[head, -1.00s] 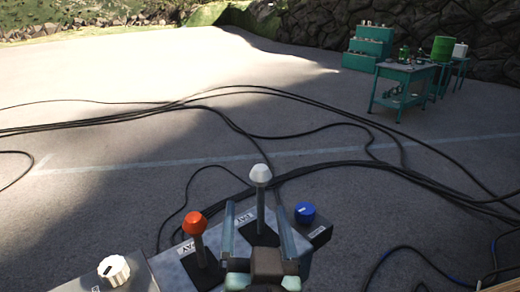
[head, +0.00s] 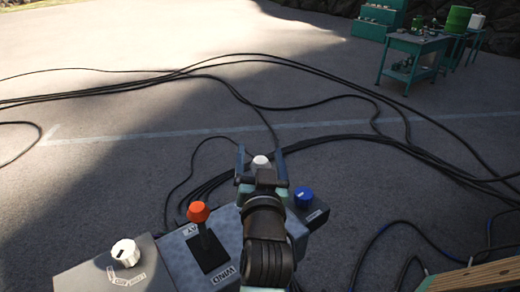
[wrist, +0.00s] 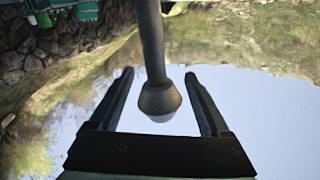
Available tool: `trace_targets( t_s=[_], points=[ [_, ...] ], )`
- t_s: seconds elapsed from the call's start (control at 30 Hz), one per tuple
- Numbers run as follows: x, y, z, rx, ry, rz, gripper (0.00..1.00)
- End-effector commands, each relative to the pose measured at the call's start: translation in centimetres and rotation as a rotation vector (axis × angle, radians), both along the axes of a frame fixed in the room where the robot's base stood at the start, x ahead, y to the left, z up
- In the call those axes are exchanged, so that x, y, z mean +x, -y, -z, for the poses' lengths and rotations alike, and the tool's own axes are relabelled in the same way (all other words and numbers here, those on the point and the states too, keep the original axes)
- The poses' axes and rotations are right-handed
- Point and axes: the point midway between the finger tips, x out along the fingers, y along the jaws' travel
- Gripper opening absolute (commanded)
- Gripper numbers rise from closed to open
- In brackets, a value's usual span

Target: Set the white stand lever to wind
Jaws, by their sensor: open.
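The white-knobbed lever (head: 260,161) stands on the grey control panel (head: 178,252). In the head view only its pale knob shows; my gripper and wrist hide its shaft and base, so I cannot tell its setting there. My gripper (head: 261,150) is open, with one finger on each side of the knob. In the wrist view the lever's knob (wrist: 160,99) and dark shaft hang into the picture between the two spread fingers (wrist: 158,73). Gaps show on both sides, so the fingers do not grip it.
A red-knobbed lever (head: 199,213) stands close on the left, with a WIND label at its near end. A white dial (head: 125,252) is farther left. A blue knob (head: 303,197) is close on the right. Black cables (head: 330,104) cross the ground beyond.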

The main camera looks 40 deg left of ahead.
Motion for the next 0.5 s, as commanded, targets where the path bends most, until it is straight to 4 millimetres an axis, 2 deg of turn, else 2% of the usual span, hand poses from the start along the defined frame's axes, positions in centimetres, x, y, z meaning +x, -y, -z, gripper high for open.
trace_targets(
  t_s=[0.33, 0.5],
  points=[
    [0.19, -0.16, 0.03, 0.0, 0.0, 0.0, 0.79],
    [0.19, -0.15, 0.03, 0.0, 0.0, 0.0, 0.48]
  ],
)
